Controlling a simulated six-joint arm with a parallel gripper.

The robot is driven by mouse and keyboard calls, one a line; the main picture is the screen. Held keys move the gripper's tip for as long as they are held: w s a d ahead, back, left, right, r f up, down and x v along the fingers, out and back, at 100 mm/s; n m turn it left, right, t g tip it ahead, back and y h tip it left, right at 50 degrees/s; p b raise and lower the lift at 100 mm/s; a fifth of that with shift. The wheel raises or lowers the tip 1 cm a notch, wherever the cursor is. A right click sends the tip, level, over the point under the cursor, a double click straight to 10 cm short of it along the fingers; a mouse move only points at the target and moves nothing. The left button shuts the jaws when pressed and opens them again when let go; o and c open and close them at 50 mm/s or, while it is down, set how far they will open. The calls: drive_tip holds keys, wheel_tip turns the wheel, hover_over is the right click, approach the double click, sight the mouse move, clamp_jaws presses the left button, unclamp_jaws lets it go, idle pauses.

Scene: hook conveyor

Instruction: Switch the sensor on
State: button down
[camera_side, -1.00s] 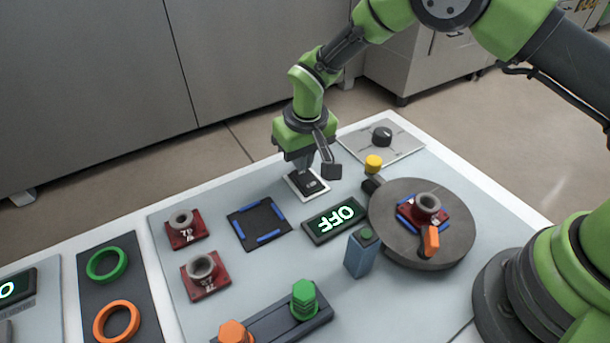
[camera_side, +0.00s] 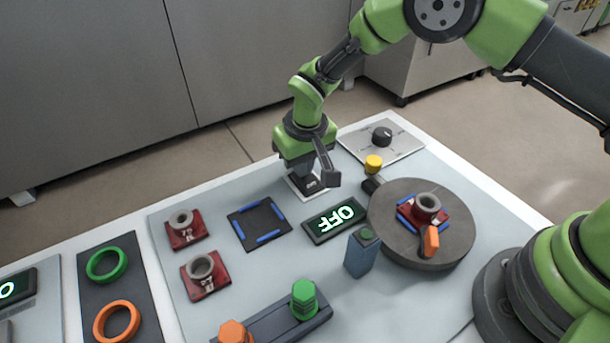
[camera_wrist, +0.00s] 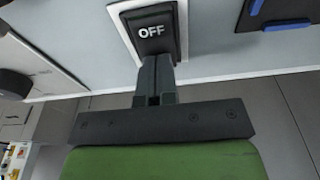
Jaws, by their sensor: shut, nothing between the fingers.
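A black rocker switch (camera_wrist: 151,29) in a white frame reads OFF in the wrist view. In the side view only part of the switch (camera_side: 310,187) shows, under my gripper (camera_side: 303,180). In the wrist view my gripper (camera_wrist: 155,60) is shut and empty, its fingertips at the edge of the switch just below the lettering. I cannot tell for sure whether they press on it. A black display (camera_side: 334,220) beside the switch shows OFF in lit letters.
A round turntable (camera_side: 442,250) carries a red part with an orange handle. A blue post with a green top (camera_side: 360,254) and a yellow button (camera_side: 374,163) stand near it. A black square pad (camera_side: 258,224) with blue edges lies left of the display. A dial (camera_side: 382,135) sits behind.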

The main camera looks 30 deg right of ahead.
drive_tip(key=shift+r, duration=3.5)
drive_tip(key=shift+r, duration=0.1)
drive_tip(key=s+d+r+m+t+y, duration=0.1)
drive_tip(key=s+d+r, duration=0.35)
drive_tip(key=r, duration=0.45)
drive_tip(key=s+d+r+m+t, duration=0.1)
drive_tip(key=s+d+r, duration=0.3)
drive_tip(key=r, duration=0.6)
drive_tip(key=s+d+r+m+t, duration=0.1)
drive_tip(key=s, duration=0.7)
drive_tip(key=s+d+r+m+t+y, duration=0.1)
drive_tip(key=s+t, duration=0.1)
drive_tip(key=s, duration=0.7)
drive_tip(key=shift+d+r, duration=0.15)
drive_tip(key=shift+r, duration=0.2)
